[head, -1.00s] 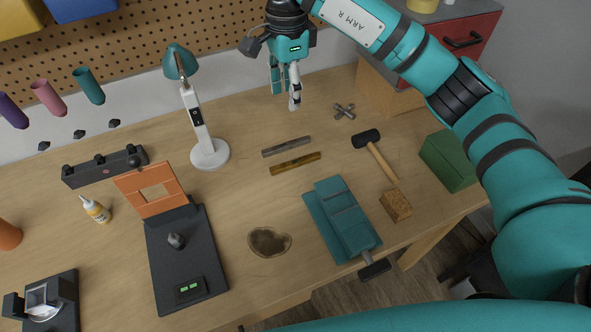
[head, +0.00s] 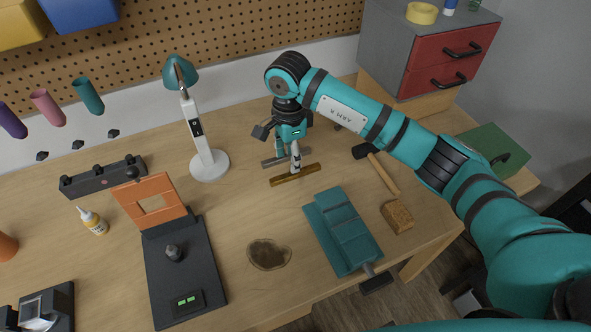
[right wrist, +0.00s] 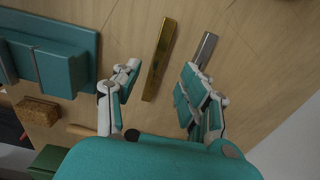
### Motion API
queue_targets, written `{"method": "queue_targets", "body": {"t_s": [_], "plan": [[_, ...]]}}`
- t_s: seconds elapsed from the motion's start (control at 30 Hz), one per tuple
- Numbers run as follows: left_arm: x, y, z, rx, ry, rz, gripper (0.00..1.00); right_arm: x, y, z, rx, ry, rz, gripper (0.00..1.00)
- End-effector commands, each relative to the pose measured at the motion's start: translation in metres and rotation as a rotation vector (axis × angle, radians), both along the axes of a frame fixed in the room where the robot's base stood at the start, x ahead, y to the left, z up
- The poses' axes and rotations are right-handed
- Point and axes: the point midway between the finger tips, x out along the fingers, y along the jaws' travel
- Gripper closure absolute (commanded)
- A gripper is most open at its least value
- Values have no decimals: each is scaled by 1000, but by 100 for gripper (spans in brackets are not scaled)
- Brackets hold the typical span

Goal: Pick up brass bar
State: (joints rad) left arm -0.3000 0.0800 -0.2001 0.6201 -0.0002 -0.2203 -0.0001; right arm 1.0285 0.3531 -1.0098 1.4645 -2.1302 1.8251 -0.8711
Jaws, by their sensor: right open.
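The brass bar (head: 309,173) lies flat on the wooden workbench, in front of a grey steel bar (head: 268,163). My right gripper (head: 288,164) points down over the two bars, open and empty, and partly covers the steel bar. In the right wrist view the brass bar (right wrist: 158,62) shows in the gap between the open fingers of the gripper (right wrist: 158,82). The steel bar (right wrist: 205,48) runs behind the right-hand finger there, which hides its lower part. I cannot tell the exact height of the fingertips above the bench. My left gripper is not in view.
A teal vise (head: 343,228), a hammer (head: 383,174) and a cork block (head: 397,216) lie nearby on the bench. A white lamp (head: 209,165) stands to the left. A black device with an orange frame (head: 187,265) is at front left. Bench around the brown stain (head: 268,254) is clear.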

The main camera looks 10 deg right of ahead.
Motion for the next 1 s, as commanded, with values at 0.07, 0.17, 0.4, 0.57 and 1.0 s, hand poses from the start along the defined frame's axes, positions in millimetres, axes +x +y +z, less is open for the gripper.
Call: {"method": "queue_targets", "body": {"t_s": [0.07,0.17,0.4,0.57,1.0], "plan": [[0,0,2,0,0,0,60,0,0,-4,0,0,0,57],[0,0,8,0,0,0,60,-1,-4,-10,-1,4,-1,57],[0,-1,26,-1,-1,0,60,-1,-12,-44,1,4,0,57],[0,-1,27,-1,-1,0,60,0,-13,-55,1,0,0,57],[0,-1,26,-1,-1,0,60,0,-13,-56,0,0,1,89]]}}
